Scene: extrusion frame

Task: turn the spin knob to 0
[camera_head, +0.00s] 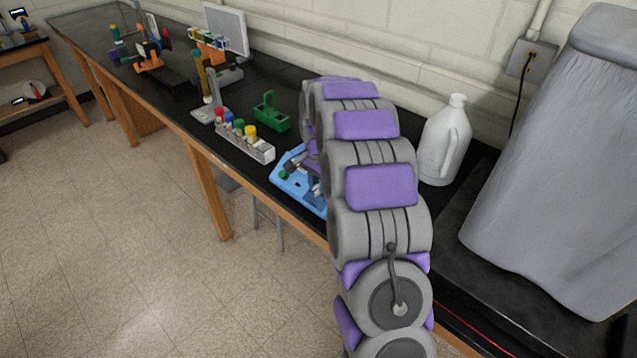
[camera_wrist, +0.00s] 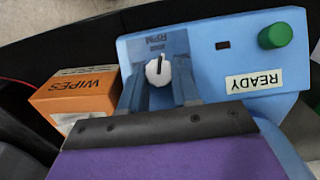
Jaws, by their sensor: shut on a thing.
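The spin knob (camera_wrist: 153,73) is a white dial with a dark pointer line, on a blue device (camera_wrist: 205,72). In the wrist view the line points to the top of the picture, toward small upside-down lettering that seems to read RPM. My gripper (camera_wrist: 158,82) has one finger on each side of the knob and is shut on it. A READY label and a green button (camera_wrist: 275,36) are on the same panel. In the head view the blue device (camera_head: 289,186) is partly hidden behind my arm, and the knob cannot be made out.
An orange WIPES box (camera_wrist: 78,97) stands close left of the device in the wrist view. In the head view, a rack of colored-cap bottles (camera_head: 245,142), a green carrier (camera_head: 270,113) and a white jug (camera_head: 444,142) stand on the black bench. A grey covered object (camera_head: 560,170) is at right.

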